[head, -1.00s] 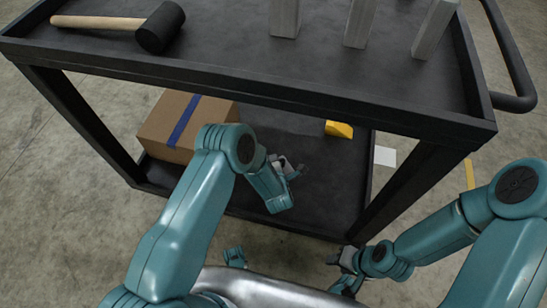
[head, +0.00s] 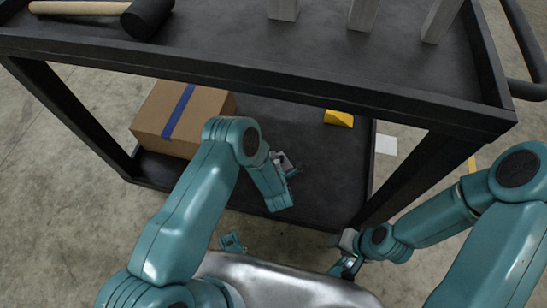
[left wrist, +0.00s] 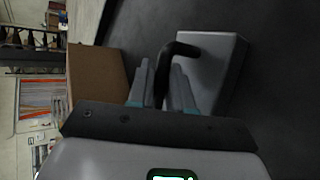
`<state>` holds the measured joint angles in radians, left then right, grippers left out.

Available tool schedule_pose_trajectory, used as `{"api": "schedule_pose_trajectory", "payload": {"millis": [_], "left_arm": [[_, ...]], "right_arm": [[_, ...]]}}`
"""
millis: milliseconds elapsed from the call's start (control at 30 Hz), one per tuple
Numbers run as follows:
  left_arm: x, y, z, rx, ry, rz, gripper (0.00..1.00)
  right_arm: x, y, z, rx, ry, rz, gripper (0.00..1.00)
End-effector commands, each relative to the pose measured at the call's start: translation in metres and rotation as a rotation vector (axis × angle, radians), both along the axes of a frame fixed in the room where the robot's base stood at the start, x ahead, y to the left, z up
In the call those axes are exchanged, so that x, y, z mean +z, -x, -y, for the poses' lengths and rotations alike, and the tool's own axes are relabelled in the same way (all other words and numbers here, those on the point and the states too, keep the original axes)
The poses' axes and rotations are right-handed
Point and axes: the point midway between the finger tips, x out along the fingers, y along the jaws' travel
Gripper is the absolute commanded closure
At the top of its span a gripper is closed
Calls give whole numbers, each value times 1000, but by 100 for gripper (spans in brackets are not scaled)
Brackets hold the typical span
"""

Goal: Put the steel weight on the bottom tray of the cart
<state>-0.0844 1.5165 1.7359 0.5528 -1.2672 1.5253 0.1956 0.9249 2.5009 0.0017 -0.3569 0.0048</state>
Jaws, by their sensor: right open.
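The steel weight (left wrist: 222,68), a grey block with a black handle, shows in the left wrist view over the dark tray surface. My left gripper (left wrist: 161,75) has its fingers close on both sides of the handle and appears shut on it. In the head view my left gripper (head: 287,163) is over the bottom tray, and my forearm hides most of what it holds. Whether the weight touches the tray is unclear. The cart's bottom tray (head: 325,185) is black. My right gripper (head: 343,256) is open, low by the cart's front right leg.
A cardboard box (head: 183,118) with blue tape sits at the bottom tray's left. The top shelf (head: 230,45) overhangs, bearing a mallet (head: 147,17) and several grey bars (head: 362,14). A cart leg (head: 412,180) stands at the right.

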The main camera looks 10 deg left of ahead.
Motion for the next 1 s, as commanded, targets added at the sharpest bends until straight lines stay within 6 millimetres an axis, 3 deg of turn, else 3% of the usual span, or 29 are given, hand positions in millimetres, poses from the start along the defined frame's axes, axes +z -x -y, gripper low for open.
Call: {"api": "schedule_pose_trajectory", "payload": {"millis": [33, 67, 467, 800, 1000], "left_arm": [[0, 1, 0, -1, -1, 0, 65], [0, 1, 0, -1, -1, 0, 55], [7, 8, 4, -4, -1, -2, 55], [47, 66, 24, -7, -1, -2, 55], [60, 91, 31, -4, -1, -2, 55]], "right_arm": [[0, 0, 0, 0, 0, 0, 57], [0, 0, 0, 0, 0, 0, 57], [6, 1, -1, 3, 0, -2, 57], [34, 7, -7, 27, -5, -12, 57], [41, 9, -8, 34, -6, -15, 57]]}}
